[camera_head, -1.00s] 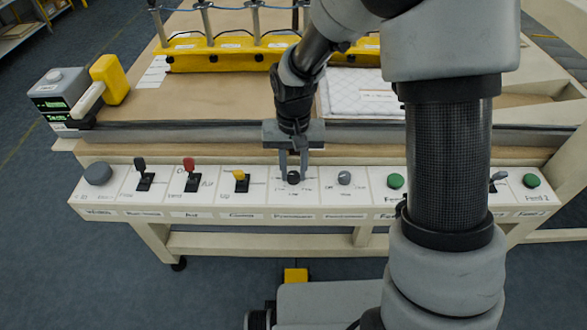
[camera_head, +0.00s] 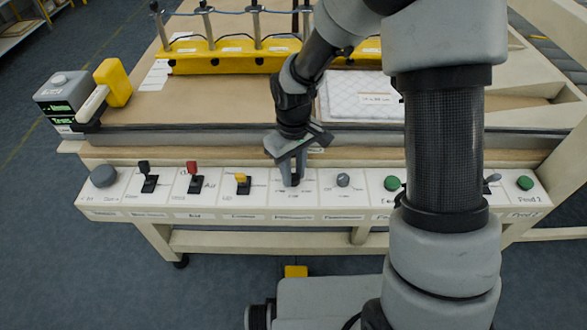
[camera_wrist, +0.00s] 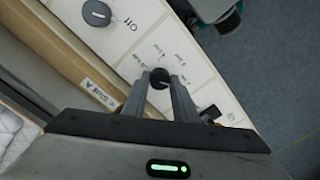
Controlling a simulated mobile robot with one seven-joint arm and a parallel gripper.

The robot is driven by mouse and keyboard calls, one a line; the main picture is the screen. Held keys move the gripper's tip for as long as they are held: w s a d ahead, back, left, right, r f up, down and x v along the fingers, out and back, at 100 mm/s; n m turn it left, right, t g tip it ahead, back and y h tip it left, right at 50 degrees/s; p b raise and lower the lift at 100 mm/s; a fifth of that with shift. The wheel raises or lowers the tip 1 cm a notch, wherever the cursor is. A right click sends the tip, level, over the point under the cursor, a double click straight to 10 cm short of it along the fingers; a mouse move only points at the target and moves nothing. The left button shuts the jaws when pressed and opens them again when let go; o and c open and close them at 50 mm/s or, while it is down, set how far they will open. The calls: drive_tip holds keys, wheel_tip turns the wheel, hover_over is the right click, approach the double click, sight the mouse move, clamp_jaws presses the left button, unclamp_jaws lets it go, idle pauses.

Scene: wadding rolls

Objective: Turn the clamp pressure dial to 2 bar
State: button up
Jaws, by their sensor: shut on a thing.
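The clamp pressure dial is a small black knob on the white control panel. In the wrist view the dial (camera_wrist: 159,78) sits between the fingertips, with printed marks around it that are too small to read surely. My gripper (camera_wrist: 160,88) is shut on the dial, one finger on each side. In the head view my gripper (camera_head: 291,180) reaches down to the panel and its fingers hide most of the dial. The gripper body is turned at an angle to the panel's edge.
A grey knob (camera_head: 343,180) is just right of the gripper, and a yellow-tipped lever (camera_head: 241,180) is to its left. A red lever (camera_head: 193,172), a green button (camera_head: 391,184) and a large grey knob (camera_head: 103,176) also stand on the panel (camera_head: 270,215).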

sight(293, 177)
drive_tip(key=shift+r+n+p, duration=0.1)
drive_tip(key=shift+n+p, duration=0.2)
drive_tip(key=shift+n, duration=0.5)
drive_tip(key=shift+w, duration=0.1)
drive_tip(key=o, duration=1)
drive_tip(key=shift+o, duration=0.2)
wheel_tip(293, 177, up, 17)
drive_tip(key=p, duration=0.3)
drive_tip(key=shift+r, duration=0.15)
